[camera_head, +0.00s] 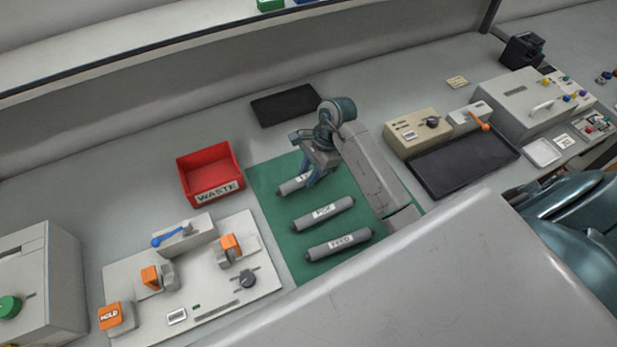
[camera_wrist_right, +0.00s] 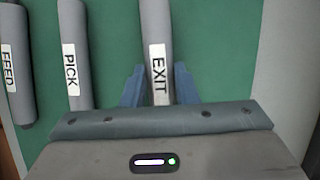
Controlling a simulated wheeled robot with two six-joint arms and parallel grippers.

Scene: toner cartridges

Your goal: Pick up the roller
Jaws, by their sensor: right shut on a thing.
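Three grey rollers with white labels are at the green mat (camera_head: 265,185). The FEED roller (camera_head: 338,244) and the PICK roller (camera_head: 323,214) lie apart on it. My right gripper (camera_head: 311,176) is shut on the EXIT roller (camera_head: 288,187), the farthest one, and partly hides it. In the right wrist view, the blue fingers (camera_wrist_right: 158,88) stand on both sides of the EXIT roller (camera_wrist_right: 157,30), near its label. The roller is at or close to the mat; I cannot tell if it touches. My left gripper is not in view.
A red WASTE bin (camera_head: 208,176) stands left of the mat. A fixture with orange clamps (camera_head: 205,285) is at front left. A flat black tray (camera_head: 284,104) lies behind the mat. A dark tray (camera_head: 462,165) and control boxes (camera_head: 418,132) stand to the right.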

